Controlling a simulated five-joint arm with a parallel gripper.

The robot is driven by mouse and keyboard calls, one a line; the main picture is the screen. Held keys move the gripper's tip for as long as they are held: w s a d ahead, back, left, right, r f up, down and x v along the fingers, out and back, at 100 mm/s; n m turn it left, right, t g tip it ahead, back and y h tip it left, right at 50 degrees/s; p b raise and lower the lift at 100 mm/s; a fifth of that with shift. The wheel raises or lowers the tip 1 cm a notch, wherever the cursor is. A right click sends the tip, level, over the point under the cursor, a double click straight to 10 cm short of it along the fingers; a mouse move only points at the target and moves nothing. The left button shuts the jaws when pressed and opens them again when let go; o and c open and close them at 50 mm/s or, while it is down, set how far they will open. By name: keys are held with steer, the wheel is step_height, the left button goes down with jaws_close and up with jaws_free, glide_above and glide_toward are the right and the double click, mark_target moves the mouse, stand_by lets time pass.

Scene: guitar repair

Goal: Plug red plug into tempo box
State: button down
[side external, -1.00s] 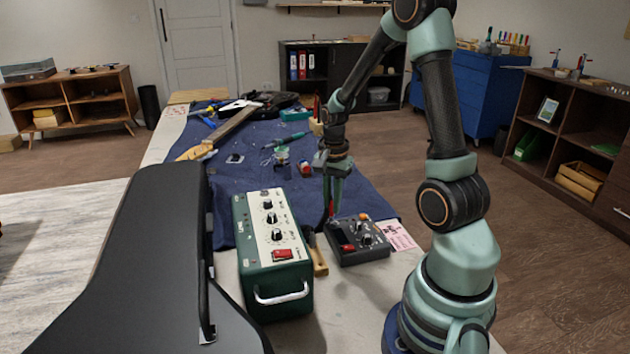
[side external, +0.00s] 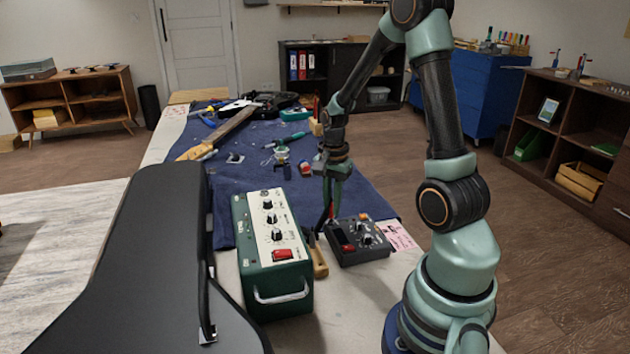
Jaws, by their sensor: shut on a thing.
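A dark box with knobs and a red switch, which I take to be the tempo box (side external: 360,246), lies on the table near my arm's base. My gripper (side external: 331,207) points down at the box's far left edge. It is shut on the red plug (side external: 331,212), of which only a small red bit shows between the fingers. A dark cable (side external: 322,221) hangs beside the plug on the left. I cannot tell whether the plug touches the box or any socket.
A green box with knobs and a silver handle (side external: 272,255) stands left of the tempo box, with a wooden-handled tool (side external: 318,262) between them. A black case (side external: 150,260) fills the front left. A pink note (side external: 397,235) lies at right. A guitar and tools lie on the blue cloth behind.

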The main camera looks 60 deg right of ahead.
steer(key=shift+f, duration=0.45)
stand_by(0.4)
steer(key=shift+c, duration=1.4)
jaws_free()
steer(key=shift+r, duration=0.1)
steer(key=shift+r, duration=2.95)
steer(key=a+r+n+t, duration=0.2)
steer(key=a+r+n, duration=0.4)
steer(key=a+n, duration=0.3)
steer(key=s+a+r+n+t, duration=0.1)
steer(key=a+r+n+t, duration=0.2)
steer(key=a+r+n, duration=0.4)
steer(key=a+n, duration=0.2)
steer(key=a, duration=0.2)
steer(key=shift+s+t, duration=0.2)
steer(key=shift+t, duration=0.1)
